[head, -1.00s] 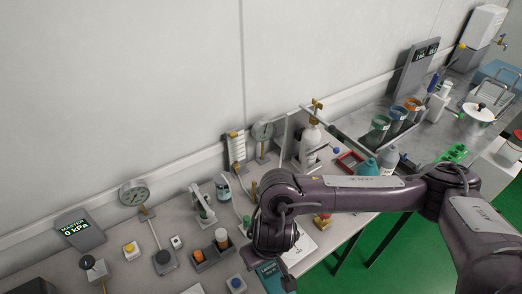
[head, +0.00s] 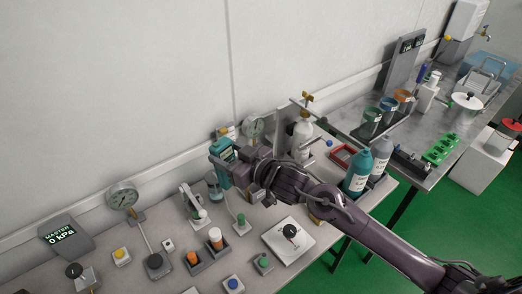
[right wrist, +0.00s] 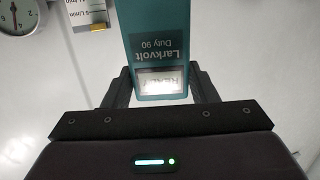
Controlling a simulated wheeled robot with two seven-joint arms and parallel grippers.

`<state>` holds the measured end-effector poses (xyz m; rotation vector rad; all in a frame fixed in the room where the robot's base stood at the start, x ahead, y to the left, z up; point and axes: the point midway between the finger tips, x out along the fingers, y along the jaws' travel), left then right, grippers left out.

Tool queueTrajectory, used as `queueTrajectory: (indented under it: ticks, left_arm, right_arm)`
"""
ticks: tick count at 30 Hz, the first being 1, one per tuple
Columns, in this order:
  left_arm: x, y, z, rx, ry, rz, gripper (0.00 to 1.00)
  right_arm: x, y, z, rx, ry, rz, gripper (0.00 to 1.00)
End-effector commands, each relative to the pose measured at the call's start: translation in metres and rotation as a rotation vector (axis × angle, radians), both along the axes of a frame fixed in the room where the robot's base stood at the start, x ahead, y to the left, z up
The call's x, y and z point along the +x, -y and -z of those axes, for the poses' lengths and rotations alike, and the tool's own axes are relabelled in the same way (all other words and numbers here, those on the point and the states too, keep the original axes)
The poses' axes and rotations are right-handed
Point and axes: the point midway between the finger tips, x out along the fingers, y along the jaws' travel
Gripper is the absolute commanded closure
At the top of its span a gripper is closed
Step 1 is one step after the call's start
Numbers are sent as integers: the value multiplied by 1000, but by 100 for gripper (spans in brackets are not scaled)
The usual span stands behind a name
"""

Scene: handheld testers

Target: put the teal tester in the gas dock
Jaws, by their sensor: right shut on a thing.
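The teal tester (head: 222,149) is in my right gripper (head: 231,165), held up above the back of the bench near the wall. In the head view the gripper and wrist hide part of the tester and of the bench behind. I cannot tell for sure which fixture is the gas dock. My left gripper is not in view.
A round gauge (head: 254,128) and a white gas bottle (head: 302,138) stand behind and right of my wrist. Teal (head: 358,172) and grey bottles (head: 381,157) stand to the right.

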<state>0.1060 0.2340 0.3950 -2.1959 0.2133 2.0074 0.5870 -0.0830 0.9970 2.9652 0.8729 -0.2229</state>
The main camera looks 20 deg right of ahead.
Motion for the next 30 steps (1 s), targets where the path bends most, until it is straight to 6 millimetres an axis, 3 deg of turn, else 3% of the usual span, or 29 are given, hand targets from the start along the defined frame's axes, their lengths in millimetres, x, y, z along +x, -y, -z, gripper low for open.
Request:
queueTrajectory:
  ticks: [3,9,28,30]
  left_arm:
    - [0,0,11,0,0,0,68]
    - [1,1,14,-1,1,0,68]
    - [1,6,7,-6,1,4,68]
    - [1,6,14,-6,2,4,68]
  right_arm:
    - [12,45,11,44,66,107,79]
    - [19,86,15,67,126,208,79]
    - [18,93,13,68,136,233,79]
    - [18,93,21,67,137,233,79]
